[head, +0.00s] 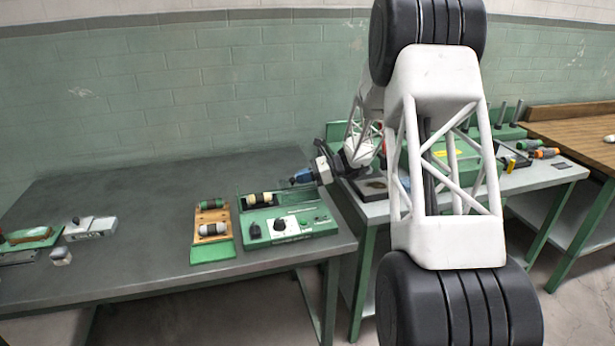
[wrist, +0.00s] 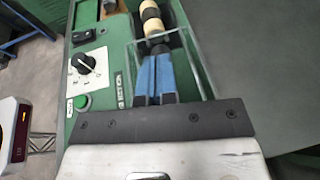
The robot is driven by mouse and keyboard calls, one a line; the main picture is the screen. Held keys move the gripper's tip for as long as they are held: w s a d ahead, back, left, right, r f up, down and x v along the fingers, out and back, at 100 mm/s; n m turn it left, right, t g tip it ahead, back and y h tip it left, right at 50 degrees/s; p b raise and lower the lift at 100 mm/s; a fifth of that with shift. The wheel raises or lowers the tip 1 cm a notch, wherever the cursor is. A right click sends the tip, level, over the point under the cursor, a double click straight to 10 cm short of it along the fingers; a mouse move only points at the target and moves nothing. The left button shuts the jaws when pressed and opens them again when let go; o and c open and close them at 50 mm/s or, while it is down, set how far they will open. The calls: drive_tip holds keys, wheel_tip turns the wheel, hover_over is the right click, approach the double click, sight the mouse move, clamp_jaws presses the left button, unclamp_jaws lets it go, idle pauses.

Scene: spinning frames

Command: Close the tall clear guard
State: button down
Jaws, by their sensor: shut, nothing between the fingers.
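The clear guard (wrist: 200,72) shows in the wrist view as thin transparent edges around my fingers, over the green machine's dark opening. I cannot tell how far open it stands, nor make it out surely in the head view. The green machine (head: 314,229) sits near the right end of the grey table. A spool with pale and dark bands (head: 258,199) lies in its left bay; it also shows in the wrist view (wrist: 150,18). My gripper (head: 293,180), with blue fingers shut and empty (wrist: 157,50), is above the machine's back. Contact with the guard is unclear.
The machine has a black knob on a white dial (wrist: 87,64) and a green button (wrist: 81,102). A wooden rack with spools (head: 211,228) stands at its left. A grey box (head: 90,229) lies far left. The table between is clear.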

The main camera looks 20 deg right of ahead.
idle(0.3)
drive_tip(key=a, duration=1.3)
drive_tip(key=shift+a, duration=0.45)
wheel_tip(320, 180, up, 4)
hover_over(305, 188)
drive_tip(key=shift+w, duration=0.15)
idle(0.4)
